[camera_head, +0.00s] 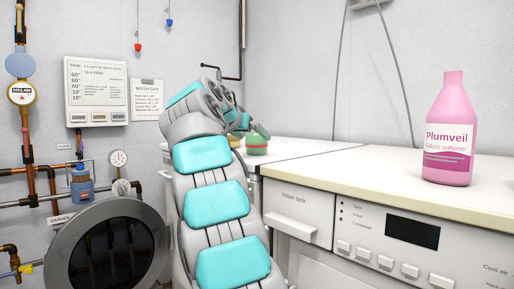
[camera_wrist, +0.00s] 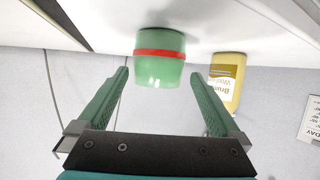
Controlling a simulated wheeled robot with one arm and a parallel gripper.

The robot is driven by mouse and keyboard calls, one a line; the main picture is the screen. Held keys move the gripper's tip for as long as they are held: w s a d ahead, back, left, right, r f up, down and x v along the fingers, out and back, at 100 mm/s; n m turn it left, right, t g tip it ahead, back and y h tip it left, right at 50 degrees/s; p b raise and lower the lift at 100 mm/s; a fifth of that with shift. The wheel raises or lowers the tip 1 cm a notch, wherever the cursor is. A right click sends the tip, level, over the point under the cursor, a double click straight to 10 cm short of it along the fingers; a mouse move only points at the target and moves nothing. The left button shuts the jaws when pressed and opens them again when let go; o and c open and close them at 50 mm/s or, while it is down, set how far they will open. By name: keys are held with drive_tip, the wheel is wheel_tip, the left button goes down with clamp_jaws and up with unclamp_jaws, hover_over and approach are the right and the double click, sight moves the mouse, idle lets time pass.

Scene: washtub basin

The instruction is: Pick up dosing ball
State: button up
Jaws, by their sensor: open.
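The dosing ball appears to be the green rounded container with a red band (camera_wrist: 160,58). In the head view it (camera_head: 257,146) stands on the white worktop, just beyond my arm. My gripper (camera_wrist: 160,78) is open and empty. In the wrist view, which looks upside down, its two green fingers point toward the ball, with the ball between and slightly beyond the tips. I see no contact. In the head view my gripper (camera_head: 243,122) is partly hidden behind my arm, close to the ball.
A yellow bottle (camera_wrist: 226,84) stands close beside the ball, near one finger. A pink fabric softener bottle (camera_head: 449,130) stands on the nearer worktop (camera_head: 350,172) at right. A wall with pipes and a notice board (camera_head: 96,92) is behind.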

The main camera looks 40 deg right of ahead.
sight(257, 138)
drive_tip(key=x, duration=0.3)
drive_tip(key=shift+w+d+f, duration=0.1)
drive_tip(key=shift+d, duration=0.3)
drive_tip(key=shift+c, duration=0.2)
drive_tip(key=c, duration=1.2)
